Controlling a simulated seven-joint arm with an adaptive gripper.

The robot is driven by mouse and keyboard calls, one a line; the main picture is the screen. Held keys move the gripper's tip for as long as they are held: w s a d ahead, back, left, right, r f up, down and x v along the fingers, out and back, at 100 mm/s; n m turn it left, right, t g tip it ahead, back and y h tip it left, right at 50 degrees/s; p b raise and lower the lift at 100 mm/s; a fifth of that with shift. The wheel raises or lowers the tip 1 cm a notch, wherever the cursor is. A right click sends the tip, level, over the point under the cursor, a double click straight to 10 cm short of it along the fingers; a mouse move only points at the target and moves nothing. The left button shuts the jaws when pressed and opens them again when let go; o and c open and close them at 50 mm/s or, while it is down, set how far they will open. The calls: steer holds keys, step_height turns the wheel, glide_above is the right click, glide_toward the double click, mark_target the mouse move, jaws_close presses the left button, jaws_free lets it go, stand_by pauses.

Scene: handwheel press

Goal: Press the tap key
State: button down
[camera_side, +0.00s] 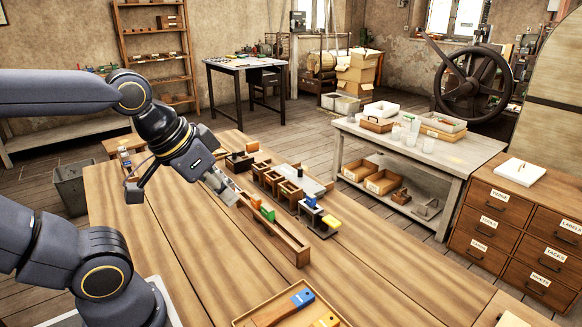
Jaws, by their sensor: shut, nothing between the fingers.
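A small dark device with a yellow pad (331,222) and a blue part (311,201) stands on the wooden workbench (400,270), right of the middle. It may be the tap key, but it is too small to tell for sure. My gripper (233,201) points down and to the right above the bench, left of this device and apart from it. Its fingers are shut and empty. The fingertips are near the far end of a long wooden rack (290,246) holding an orange block (256,201) and a green block (267,213).
Several small wooden bins (270,181) and a grey plate (312,187) lie behind the rack. A handwheel press (472,82) stands far back.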

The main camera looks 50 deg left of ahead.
steer(key=shift+s+f, duration=0.2)
steer(key=shift+s, duration=0.15)
steer(key=w+r+m+t, duration=0.1)
steer(key=w+r+t, duration=0.15)
steer(key=w, duration=0.65)
steer(key=w+r+t, duration=0.1)
steer(key=w+t, duration=0.2)
steer(key=w, duration=0.7)
steer(key=w+a+f+g, duration=0.1)
steer(key=w+a+f, duration=0.1)
steer(key=f, duration=0.5)
steer(key=w+a+f+n+g, duration=0.1)
steer(key=w+a+f, duration=0.2)
steer(key=f, duration=0.5)
steer(key=shift+w+f, duration=0.2)
steer(key=shift+w, duration=0.5)
steer(key=shift+w+g, duration=0.1)
steer(key=shift+g, duration=0.15)
